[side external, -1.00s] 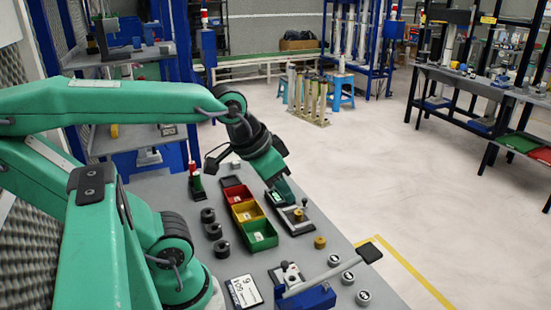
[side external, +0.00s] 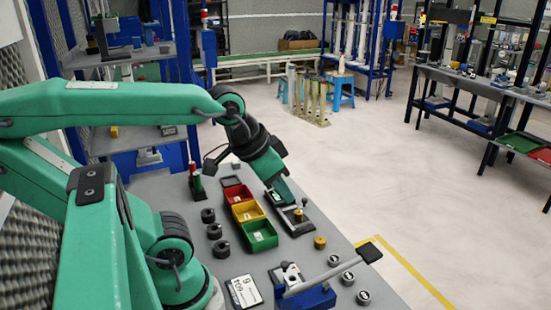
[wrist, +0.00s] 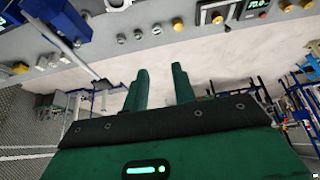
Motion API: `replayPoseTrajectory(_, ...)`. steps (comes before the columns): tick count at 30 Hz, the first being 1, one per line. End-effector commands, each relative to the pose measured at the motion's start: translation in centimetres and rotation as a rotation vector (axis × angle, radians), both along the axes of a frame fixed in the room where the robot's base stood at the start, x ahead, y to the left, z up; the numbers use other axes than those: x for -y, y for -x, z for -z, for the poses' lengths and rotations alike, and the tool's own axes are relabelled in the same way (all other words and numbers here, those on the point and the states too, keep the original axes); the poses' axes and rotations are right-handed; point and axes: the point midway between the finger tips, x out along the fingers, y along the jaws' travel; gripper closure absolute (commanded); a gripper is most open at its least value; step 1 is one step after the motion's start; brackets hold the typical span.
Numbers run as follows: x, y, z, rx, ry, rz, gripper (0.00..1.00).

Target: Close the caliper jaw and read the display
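My gripper (side external: 285,191) reaches down over the far right part of the grey bench in the side view, beside a dark-framed fixture (side external: 297,221) with a pale plate and small knob. A small light display (side external: 276,197) is close to the fingers there. I cannot tell for certain which part is the caliper or its jaw. In the wrist view my gripper (wrist: 160,69) has two green fingers standing apart with nothing visible between them. A lit display (wrist: 259,7) is at the top right of that view, its digits too small to read surely.
A red bin (side external: 237,194), a yellow bin (side external: 246,213) and a green bin (side external: 260,238) stand left of the fixture. Several black cylinders (side external: 214,231) stand further left. A blue clamp with a long lever (side external: 309,297) is at the front. A brass knob (side external: 320,242) is near the bench edge.

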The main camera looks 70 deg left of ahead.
Motion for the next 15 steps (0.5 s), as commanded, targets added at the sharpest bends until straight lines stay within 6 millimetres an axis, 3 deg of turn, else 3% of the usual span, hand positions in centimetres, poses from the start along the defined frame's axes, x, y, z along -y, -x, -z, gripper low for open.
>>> replayPoseTrajectory(8,-0.8,-1.6,-0.2,-0.036,0.010,-0.053,0.73)
replayPoseTrajectory(15,-2.8,-4.8,-0.2,-0.104,0.033,-0.158,0.73)
